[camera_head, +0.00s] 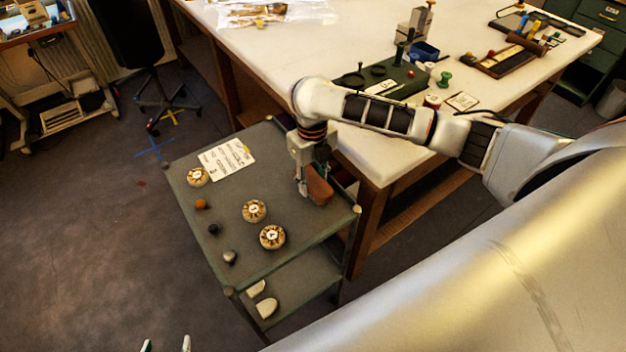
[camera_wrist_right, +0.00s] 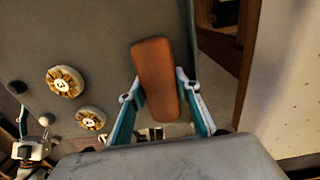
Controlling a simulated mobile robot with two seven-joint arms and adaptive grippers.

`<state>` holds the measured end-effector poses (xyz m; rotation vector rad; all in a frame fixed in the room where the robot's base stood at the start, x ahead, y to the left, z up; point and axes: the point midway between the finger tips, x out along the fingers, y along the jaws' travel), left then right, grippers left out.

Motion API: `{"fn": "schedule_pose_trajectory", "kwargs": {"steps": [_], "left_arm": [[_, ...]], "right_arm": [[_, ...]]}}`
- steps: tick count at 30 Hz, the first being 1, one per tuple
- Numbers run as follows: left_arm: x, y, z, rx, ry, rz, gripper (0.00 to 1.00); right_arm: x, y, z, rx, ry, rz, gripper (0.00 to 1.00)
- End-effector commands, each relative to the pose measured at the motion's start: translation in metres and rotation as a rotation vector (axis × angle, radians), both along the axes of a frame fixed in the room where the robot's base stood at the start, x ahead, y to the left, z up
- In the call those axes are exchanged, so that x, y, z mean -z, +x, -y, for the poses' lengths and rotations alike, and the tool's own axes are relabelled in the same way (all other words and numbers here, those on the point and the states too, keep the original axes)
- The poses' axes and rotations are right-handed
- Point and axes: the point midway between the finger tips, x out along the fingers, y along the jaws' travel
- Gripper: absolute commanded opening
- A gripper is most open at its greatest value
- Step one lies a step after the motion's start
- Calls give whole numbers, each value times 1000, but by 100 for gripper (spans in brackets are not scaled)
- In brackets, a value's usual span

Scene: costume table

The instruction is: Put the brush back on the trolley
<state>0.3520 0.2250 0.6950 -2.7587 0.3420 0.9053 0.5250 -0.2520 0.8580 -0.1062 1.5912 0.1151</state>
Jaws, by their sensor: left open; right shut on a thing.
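The brush, seen as a reddish-brown wooden block (camera_head: 320,190), is in my right gripper (camera_head: 308,180), over the right part of the grey-green trolley top (camera_head: 220,225). In the right wrist view the brush (camera_wrist_right: 156,75) lies lengthwise between the two teal fingers of my right gripper (camera_wrist_right: 160,100), with the trolley top (camera_wrist_right: 110,35) below it. I cannot tell whether the brush touches the trolley. Its bristles are hidden. My left gripper (camera_head: 167,346) shows only its fingertips at the bottom edge of the head view, apart and with nothing between them.
On the trolley are a paper sheet (camera_head: 227,158), round dial-like discs (camera_head: 272,236) and small knobs (camera_head: 229,256). Pale pieces (camera_head: 266,307) lie on its lower shelf. The large white-topped table (camera_head: 270,65) stands close behind the trolley, with tools on it. Dark floor (camera_head: 90,240) is open at left.

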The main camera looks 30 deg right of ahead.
Motion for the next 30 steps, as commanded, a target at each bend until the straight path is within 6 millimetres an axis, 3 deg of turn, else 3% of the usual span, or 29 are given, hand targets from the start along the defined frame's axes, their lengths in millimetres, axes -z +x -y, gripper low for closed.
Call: {"fn": "schedule_pose_trajectory", "kwargs": {"steps": [8,9,10,11,23,30], "left_arm": [[1,-2,3,-9,-10,-6,55],[1,-2,4,-10,-11,-6,55],[1,-2,4,-10,-11,-6,55],[1,-2,4,-10,-11,-6,55],[2,-2,2,-5,-5,-6,55],[2,-1,0,3,1,-2,55]], "right_arm": [[1,0,0,1,0,0,15],[1,0,0,1,0,0,40],[1,0,0,1,0,0,48],[1,0,0,1,0,0,49],[-4,1,0,1,0,2,49],[-42,3,1,0,0,6,49]]}}
